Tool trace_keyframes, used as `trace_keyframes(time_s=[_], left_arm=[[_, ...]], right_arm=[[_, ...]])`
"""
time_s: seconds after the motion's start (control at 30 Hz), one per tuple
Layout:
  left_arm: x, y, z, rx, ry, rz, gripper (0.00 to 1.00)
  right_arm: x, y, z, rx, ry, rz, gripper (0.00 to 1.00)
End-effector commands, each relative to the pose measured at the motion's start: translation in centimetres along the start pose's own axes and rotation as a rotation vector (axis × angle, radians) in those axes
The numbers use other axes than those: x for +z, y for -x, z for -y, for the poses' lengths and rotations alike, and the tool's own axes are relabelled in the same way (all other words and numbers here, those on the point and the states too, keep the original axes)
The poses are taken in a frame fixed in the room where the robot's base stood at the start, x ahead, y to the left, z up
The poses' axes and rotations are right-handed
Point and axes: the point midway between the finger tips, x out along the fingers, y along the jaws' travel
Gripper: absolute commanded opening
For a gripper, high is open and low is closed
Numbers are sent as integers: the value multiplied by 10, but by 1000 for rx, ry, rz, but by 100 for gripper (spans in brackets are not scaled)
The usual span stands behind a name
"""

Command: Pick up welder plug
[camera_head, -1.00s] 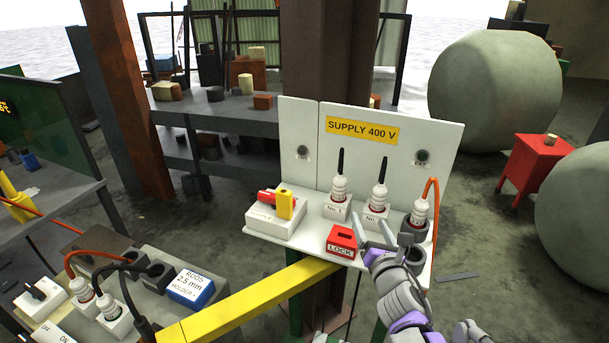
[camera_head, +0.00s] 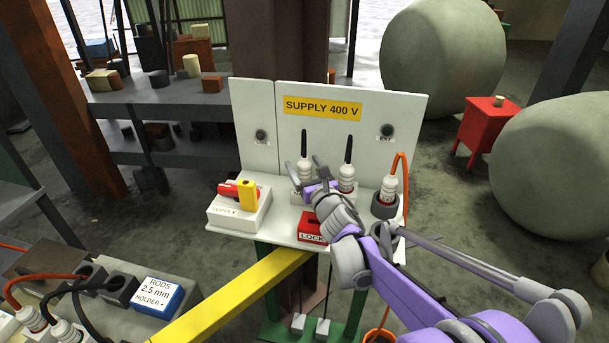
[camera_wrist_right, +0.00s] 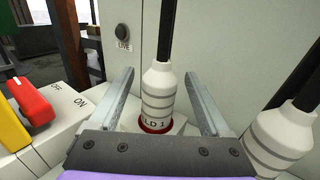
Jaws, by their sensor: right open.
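A white plug with a black cable (camera_head: 306,176) stands upright at the left of the row on the supply shelf. In the right wrist view this plug (camera_wrist_right: 158,90) stands in a red-ringed socket, its label partly hidden and reading "LD 1". My right gripper (camera_head: 307,167) is open, with one finger on each side of the plug; both fingers (camera_wrist_right: 160,78) look apart from it. A second black-cabled plug (camera_head: 347,178) stands just right, also at the right wrist view's edge (camera_wrist_right: 285,135). My left gripper is not in view.
A plug with an orange cable (camera_head: 390,188) stands in a grey holder at the right. A red LOCK block (camera_head: 312,228) lies at the front of the shelf. A supply switch box (camera_head: 240,212) with red and yellow handles is at the left. The white back panel (camera_head: 257,100) rises close behind.

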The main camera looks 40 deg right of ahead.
Motion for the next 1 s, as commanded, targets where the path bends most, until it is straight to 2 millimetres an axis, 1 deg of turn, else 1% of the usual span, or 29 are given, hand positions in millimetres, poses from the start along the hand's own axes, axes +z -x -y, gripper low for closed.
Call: trace_keyframes(time_s=[0.03,0.1,0.2,0.43,0.47,0.5,0.57,0.7,0.87,0.9,1.0], left_arm=[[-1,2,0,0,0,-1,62],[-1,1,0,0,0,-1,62],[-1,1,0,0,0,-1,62],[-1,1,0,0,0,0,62],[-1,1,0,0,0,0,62],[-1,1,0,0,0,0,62],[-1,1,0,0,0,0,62],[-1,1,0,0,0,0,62],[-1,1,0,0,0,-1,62],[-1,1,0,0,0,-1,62],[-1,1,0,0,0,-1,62]], right_arm=[[3,-8,-1,1,-1,0,82],[2,-18,-1,0,-1,0,82],[2,-25,0,0,-1,0,82],[2,-26,0,-1,-1,0,82],[2,-26,0,-1,-1,0,80],[2,-26,0,-1,-1,0,72],[2,-26,0,-1,-1,0,62],[2,-26,0,-1,-1,0,36],[2,-26,0,0,-1,0,8],[2,-26,0,0,-1,0,0],[2,-26,0,0,-1,0,0]])
